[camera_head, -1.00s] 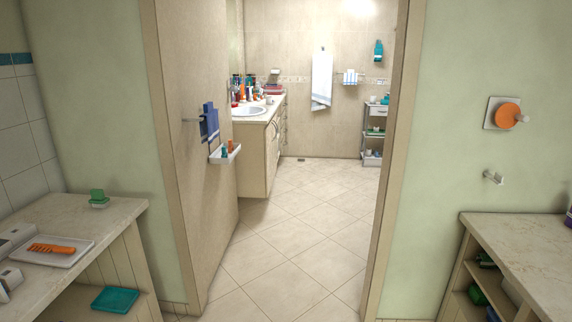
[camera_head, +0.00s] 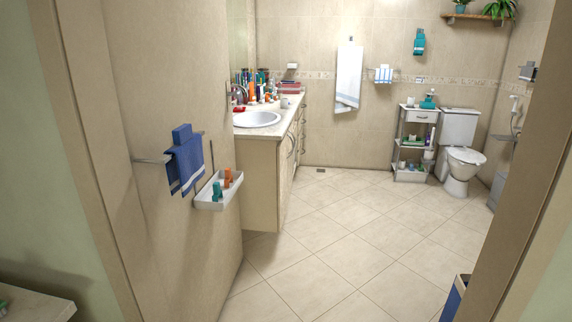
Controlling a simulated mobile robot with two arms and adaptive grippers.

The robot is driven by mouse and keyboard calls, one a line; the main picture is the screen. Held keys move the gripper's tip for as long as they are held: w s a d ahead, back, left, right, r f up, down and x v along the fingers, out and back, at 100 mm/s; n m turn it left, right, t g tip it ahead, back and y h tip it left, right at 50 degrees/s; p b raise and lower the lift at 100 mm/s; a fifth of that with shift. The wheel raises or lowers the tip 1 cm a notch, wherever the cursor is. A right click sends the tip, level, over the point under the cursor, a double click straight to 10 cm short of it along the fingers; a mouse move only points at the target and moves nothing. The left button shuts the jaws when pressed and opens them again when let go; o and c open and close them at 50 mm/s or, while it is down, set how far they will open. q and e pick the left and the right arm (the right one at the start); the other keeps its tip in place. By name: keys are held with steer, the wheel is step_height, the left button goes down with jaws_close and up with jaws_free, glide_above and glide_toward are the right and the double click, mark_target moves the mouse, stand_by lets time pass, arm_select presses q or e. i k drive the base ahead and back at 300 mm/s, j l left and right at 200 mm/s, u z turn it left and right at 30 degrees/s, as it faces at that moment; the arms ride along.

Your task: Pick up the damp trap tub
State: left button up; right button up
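I cannot pick out the damp trap tub at this distance. Many small bottles and containers (camera_head: 262,84) crowd the vanity counter (camera_head: 285,112) around and behind the white sink (camera_head: 256,119). Small items also stand on the white shelf cart (camera_head: 414,150) by the far wall. Neither of my grippers shows in the head view.
A doorway frames the bathroom, with its right post (camera_head: 530,190) close by. On the left wall are a blue towel (camera_head: 186,166) and a small white tray (camera_head: 217,194). A toilet (camera_head: 460,150) stands at the far right. The tiled floor (camera_head: 350,235) is open in the middle.

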mark_target(284, 101)
steer(key=i+z, duration=0.15)
steer(key=i, duration=1)
steer(key=i+z, duration=0.15)
steer(key=i, duration=0.95)
steer(key=i+z, duration=0.2)
steer(key=i, duration=0.5)
steer(key=i+z, duration=0.2)
steer(key=i, duration=0.55)
steer(key=i+j+z, duration=0.25)
steer(key=i, duration=0.45)
